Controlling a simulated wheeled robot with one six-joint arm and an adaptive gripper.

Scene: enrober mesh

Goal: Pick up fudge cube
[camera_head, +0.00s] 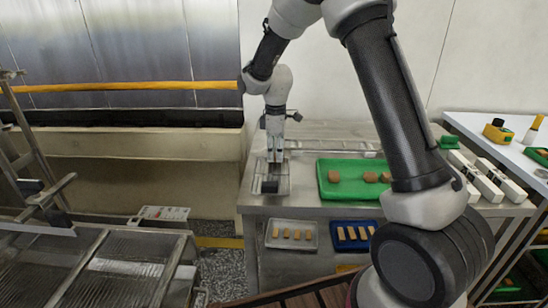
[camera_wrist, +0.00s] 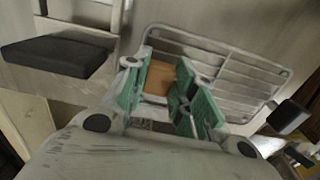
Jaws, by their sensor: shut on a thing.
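My gripper (camera_head: 275,158) points down over a wire rack (camera_head: 284,184) at the left end of the steel table. In the wrist view its green-padded fingers (camera_wrist: 167,88) are shut on a brown fudge cube (camera_wrist: 158,77). The slats of the wire rack (camera_wrist: 235,70) show beyond the fingers. I cannot tell whether the cube touches the rack. In the head view I cannot make the cube out between the fingers. Other brown cubes (camera_head: 334,176) sit apart on a green tray (camera_head: 350,194) to the right.
A grey tray (camera_head: 291,246) and a blue tray (camera_head: 354,247) with several brown pieces stand lower at the front. A dark block (camera_head: 269,187) is at the near end of the rack. White boxes (camera_head: 487,182) stand at right. A mesh conveyor (camera_head: 95,270) is at lower left.

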